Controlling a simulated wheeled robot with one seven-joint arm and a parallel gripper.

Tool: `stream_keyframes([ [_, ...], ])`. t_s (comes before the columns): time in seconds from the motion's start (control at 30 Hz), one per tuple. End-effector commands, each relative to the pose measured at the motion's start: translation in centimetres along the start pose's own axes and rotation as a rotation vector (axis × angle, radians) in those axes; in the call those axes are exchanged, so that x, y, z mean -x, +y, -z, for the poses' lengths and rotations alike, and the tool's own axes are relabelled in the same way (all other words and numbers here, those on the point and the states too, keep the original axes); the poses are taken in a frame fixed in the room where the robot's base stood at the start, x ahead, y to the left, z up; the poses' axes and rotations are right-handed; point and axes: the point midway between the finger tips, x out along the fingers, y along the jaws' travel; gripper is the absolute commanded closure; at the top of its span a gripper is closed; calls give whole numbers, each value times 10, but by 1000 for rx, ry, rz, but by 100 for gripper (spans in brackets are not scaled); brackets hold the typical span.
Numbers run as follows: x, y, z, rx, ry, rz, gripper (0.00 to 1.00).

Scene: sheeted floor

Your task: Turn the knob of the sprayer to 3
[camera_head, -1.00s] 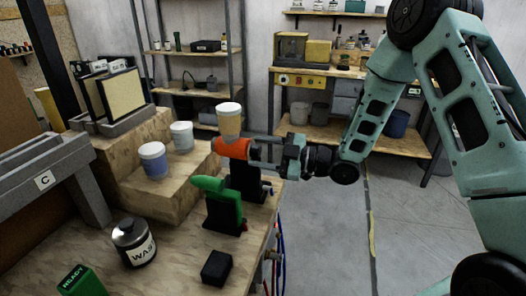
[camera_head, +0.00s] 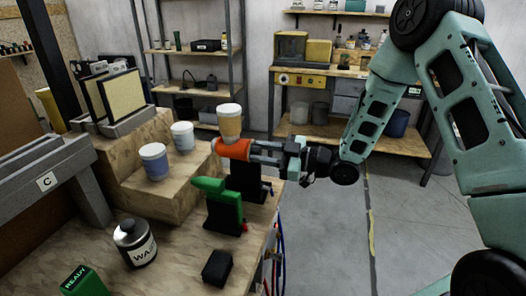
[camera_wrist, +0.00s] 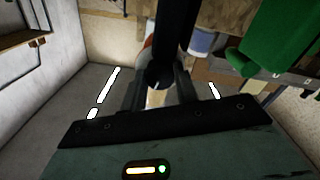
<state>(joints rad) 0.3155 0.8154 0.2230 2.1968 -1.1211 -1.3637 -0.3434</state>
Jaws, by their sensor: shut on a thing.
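An orange sprayer (camera_head: 232,148) with a tan, white-lidded cup (camera_head: 229,122) on top sits on a black stand (camera_head: 246,180) at the bench's right edge. A green sprayer (camera_head: 211,187) rests on another black stand nearer the camera; its green body also shows in the wrist view (camera_wrist: 280,38). My gripper (camera_head: 256,150) reaches in from the right, level with the orange sprayer, and is shut on its rear end, where the knob is. The fingers hide the knob, and its number cannot be read. In the wrist view, the gripper (camera_wrist: 158,80) is partly covered by a dark upright part.
Two lidded cups (camera_head: 154,161) (camera_head: 182,136) are on the wooden steps. The floor (camera_head: 325,225) to the right is open.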

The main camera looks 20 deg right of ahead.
Motion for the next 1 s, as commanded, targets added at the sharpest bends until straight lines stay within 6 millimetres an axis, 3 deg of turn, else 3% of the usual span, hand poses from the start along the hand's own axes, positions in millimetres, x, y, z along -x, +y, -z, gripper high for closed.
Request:
stream_keyframes([
  [0.6, 1, 2, 1, -558, -1, -2, 93],
  [1.0, 1, 1, 0, -753, -2, -1, 93],
])
